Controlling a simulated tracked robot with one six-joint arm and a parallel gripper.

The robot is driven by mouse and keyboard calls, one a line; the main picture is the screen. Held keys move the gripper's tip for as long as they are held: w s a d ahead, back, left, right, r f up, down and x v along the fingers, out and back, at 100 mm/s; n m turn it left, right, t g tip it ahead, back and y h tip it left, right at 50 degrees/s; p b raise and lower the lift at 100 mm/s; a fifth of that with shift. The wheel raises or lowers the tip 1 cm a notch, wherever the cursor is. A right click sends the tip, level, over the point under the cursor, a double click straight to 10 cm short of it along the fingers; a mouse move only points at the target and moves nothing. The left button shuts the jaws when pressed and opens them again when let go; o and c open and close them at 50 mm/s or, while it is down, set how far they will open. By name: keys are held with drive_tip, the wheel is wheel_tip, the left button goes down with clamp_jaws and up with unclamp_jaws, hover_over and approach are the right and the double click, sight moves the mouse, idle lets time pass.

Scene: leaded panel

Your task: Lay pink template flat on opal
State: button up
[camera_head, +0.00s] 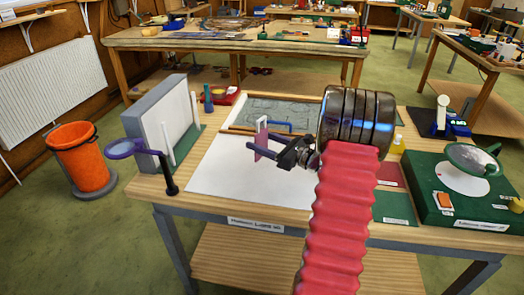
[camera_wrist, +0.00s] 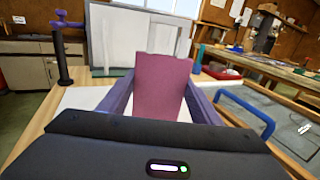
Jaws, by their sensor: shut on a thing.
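The pink template (camera_head: 262,139) is in my gripper (camera_head: 266,141), standing roughly upright between the two purple fingers. In the wrist view the template (camera_wrist: 163,88) fills the space between the fingers and rises above them. My gripper is shut on it, over the workbench beside a framed greyish glass sheet. The framed sheet (camera_head: 270,108) lies behind the gripper. A white sheet (camera_head: 235,185) lies flat on the bench below and to the left. I cannot tell which of these is the opal. The template's lower edge is hidden in the wrist view by my gripper.
A grey-backed white panel (camera_head: 168,115) stands upright at the left, beside a purple-ringed magnifier (camera_head: 125,148) on a black post. A green box (camera_head: 460,195) with a round glass stands at the right. A blue handle (camera_wrist: 245,112) stands close right of the gripper.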

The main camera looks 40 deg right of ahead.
drive_tip(key=shift+f, duration=1.85)
drive_tip(key=o, duration=1.1)
drive_tip(key=shift+f, duration=0.1)
drive_tip(key=shift+c, duration=0.2)
drive_tip(key=v, duration=1.2)
